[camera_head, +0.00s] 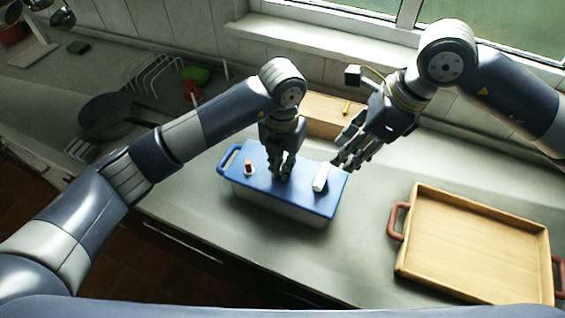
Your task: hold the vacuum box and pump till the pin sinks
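The vacuum box (296,207) stands on the counter, with a blue lid (262,176) and a pale body. A small red pin (249,166) stands up in a white ring near the lid's left end. A white cylinder, which looks like the pump (321,177), stands at the lid's right end. My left gripper (281,174) points down at the middle of the lid, fingers close together, with tips at or just above it. Nothing shows between them. My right gripper (350,162) is just right of the pump, fingers apart and empty; it appears not to touch it.
A wooden tray (409,236) with reddish handles lies to the right. A wooden box (322,113) stands behind the vacuum box by the wall. Counter in front is clear.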

